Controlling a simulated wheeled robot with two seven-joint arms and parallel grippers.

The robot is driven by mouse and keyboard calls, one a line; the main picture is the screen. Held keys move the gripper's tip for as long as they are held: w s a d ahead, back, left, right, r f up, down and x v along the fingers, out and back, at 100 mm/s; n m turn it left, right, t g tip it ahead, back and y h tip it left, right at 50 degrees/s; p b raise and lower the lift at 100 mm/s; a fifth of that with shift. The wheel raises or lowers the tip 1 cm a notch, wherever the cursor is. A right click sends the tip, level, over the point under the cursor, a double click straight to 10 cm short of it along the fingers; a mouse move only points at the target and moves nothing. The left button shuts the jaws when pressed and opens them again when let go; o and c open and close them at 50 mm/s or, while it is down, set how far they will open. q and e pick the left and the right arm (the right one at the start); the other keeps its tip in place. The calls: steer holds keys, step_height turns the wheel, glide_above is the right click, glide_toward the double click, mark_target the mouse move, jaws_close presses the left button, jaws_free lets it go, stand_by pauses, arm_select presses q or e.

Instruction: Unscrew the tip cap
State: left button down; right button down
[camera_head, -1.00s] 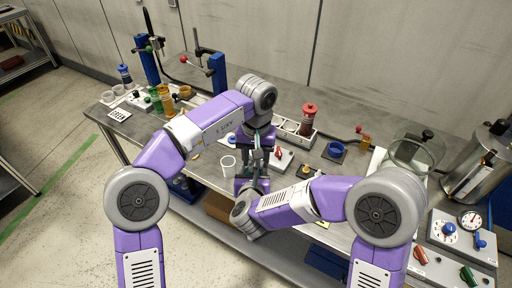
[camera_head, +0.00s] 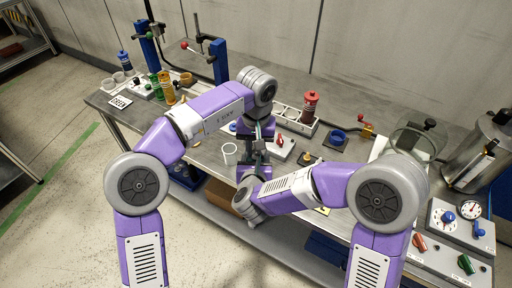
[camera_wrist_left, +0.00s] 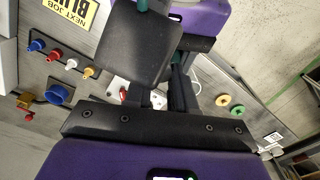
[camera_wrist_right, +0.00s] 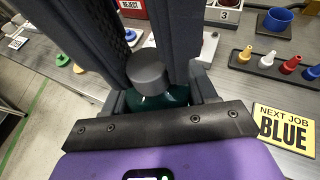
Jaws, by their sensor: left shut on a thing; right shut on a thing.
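A dark green bottle (camera_wrist_right: 160,98) with a round grey cap (camera_wrist_right: 149,70) shows in the right wrist view. My right gripper (camera_head: 246,178) is shut on the bottle, which stands between its jaws near the palm. My left gripper (camera_head: 258,138) reaches in from above, facing the right gripper. Dark fingers flank the grey cap in the right wrist view, and I read the left gripper as shut on it. The exact contact is partly hidden by the fingers, also in the left wrist view.
The bench carries a rack with yellow, red and blue tips (camera_wrist_right: 290,65) and a NEXT JOB BLUE sign (camera_wrist_right: 284,129). A white cup (camera_head: 230,154) stands left of the grippers.

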arm_select(q)
steer(key=n, duration=0.2)
steer(key=d+n, duration=0.1)
steer(key=n, duration=0.1)
steer(key=shift+r+n, duration=0.1)
steer(key=shift+n, duration=0.3)
steer(key=n, duration=0.4)
steer(key=shift+a, duration=0.1)
steer(key=c, duration=0.9)
jaws_free()
steer(key=shift+c, duration=0.2)
steer(key=shift+a, duration=0.1)
